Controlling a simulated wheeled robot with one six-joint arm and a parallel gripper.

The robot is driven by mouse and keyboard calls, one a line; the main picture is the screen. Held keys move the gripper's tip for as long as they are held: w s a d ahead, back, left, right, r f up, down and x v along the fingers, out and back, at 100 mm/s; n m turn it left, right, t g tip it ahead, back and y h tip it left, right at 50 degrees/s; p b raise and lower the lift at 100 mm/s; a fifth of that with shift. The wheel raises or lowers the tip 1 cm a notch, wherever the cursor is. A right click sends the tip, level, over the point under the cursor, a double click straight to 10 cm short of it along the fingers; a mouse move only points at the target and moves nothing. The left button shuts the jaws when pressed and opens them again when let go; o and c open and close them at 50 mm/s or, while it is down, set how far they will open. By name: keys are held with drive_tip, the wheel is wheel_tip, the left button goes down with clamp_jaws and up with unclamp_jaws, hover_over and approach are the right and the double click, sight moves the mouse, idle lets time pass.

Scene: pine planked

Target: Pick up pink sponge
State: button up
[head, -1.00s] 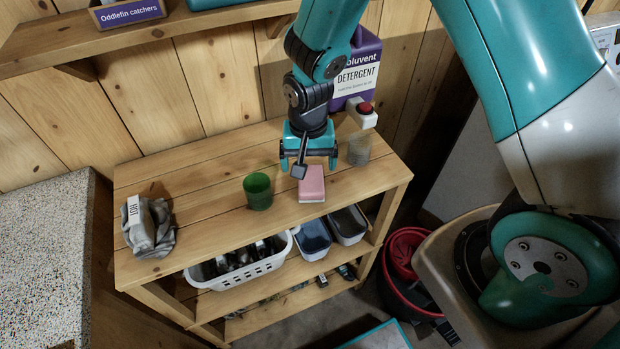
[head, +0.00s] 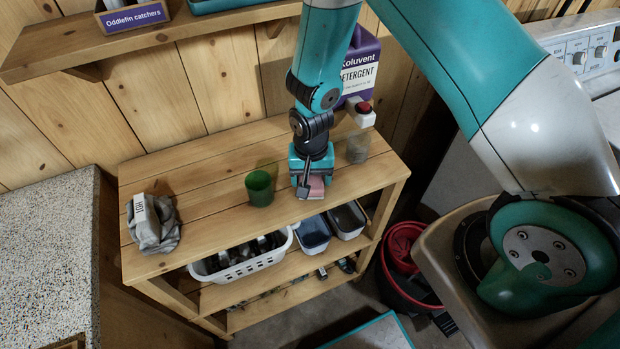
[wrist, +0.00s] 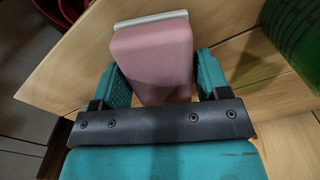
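The pink sponge (wrist: 153,62), a block with a pale layer along one edge, lies on the wooden top shelf. In the head view the sponge (head: 316,187) is partly hidden under my gripper (head: 312,188). In the wrist view my gripper (wrist: 163,82) points down with one teal finger on each side of the sponge. The fingers are spread wide and the sponge nearly fills the space between them. A thin gap seems to show on the right; contact on the left is unclear.
A green cup (head: 260,188) stands left of my gripper, and a translucent cup (head: 358,148) stands to the right. A detergent jug (head: 360,72) is behind. A grey cloth (head: 152,224) lies at the shelf's left end. Bins (head: 312,234) sit on the shelf below.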

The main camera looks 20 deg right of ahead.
drive_tip(key=c, duration=0.5)
drive_tip(key=shift+c, duration=0.2)
wheel_tip(320, 180, up, 20)
drive_tip(key=b, duration=0.3)
